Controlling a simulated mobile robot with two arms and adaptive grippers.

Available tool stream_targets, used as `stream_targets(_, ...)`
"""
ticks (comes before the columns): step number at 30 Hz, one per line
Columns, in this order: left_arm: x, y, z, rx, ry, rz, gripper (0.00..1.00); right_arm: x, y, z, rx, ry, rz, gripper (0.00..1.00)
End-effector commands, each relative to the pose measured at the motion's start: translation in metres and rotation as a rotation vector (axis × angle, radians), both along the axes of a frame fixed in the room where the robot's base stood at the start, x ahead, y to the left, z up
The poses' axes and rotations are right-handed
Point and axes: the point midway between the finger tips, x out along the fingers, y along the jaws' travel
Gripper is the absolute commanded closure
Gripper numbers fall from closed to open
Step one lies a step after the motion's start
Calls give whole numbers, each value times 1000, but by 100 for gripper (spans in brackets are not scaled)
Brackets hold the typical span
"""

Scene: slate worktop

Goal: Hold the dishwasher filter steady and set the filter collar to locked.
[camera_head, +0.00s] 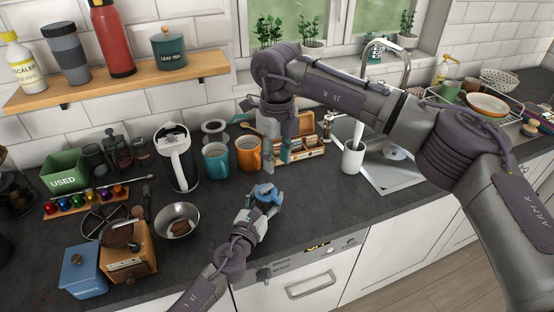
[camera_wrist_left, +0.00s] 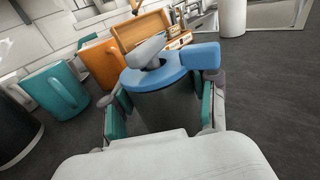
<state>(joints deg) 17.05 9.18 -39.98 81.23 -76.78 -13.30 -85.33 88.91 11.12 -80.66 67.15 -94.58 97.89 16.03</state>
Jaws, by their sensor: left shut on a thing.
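The dishwasher filter (camera_wrist_left: 165,105) is a dark grey cylinder standing upright between the fingers of my left gripper (camera_head: 264,205) in the left wrist view. Its blue filter collar (camera_wrist_left: 150,77) sits on top, with a blue tab reaching right. A light grey handle (camera_wrist_left: 147,50) rises from its middle. In the head view the collar (camera_head: 267,192) shows just beyond my left gripper, over the worktop. My left gripper is shut on the filter body. My right gripper (camera_head: 277,158) hangs further back by the wooden tea box, away from the filter; its finger opening is unclear.
The teal mug (camera_head: 215,163), orange mug (camera_head: 249,156) and wooden tea box (camera_head: 307,148) stand behind the filter. A metal bowl (camera_head: 178,221) and coffee grinder (camera_head: 128,258) stand left. A white cup (camera_head: 352,158) and sink (camera_head: 395,172) are right. Worktop right of the filter is clear.

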Motion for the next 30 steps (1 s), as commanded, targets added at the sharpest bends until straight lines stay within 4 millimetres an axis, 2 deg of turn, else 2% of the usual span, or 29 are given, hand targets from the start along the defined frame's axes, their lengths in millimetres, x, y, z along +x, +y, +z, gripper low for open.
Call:
stream_targets(3,0,0,0,0,0,0,77,0,0,0,0,0,0,62)
stream_targets(4,0,0,0,0,0,0,38,0,0,0,0,0,0,62)
stream_targets(9,0,0,0,0,0,0,12,0,0,0,0,0,0,62)
stream_targets(20,-3,1,0,0,0,0,12,0,0,0,0,0,0,62)
stream_targets(25,-23,11,-1,0,2,0,12,0,0,0,1,-1,0,62)
stream_targets(30,-58,26,-1,0,3,-1,12,0,0,0,1,-1,0,62)
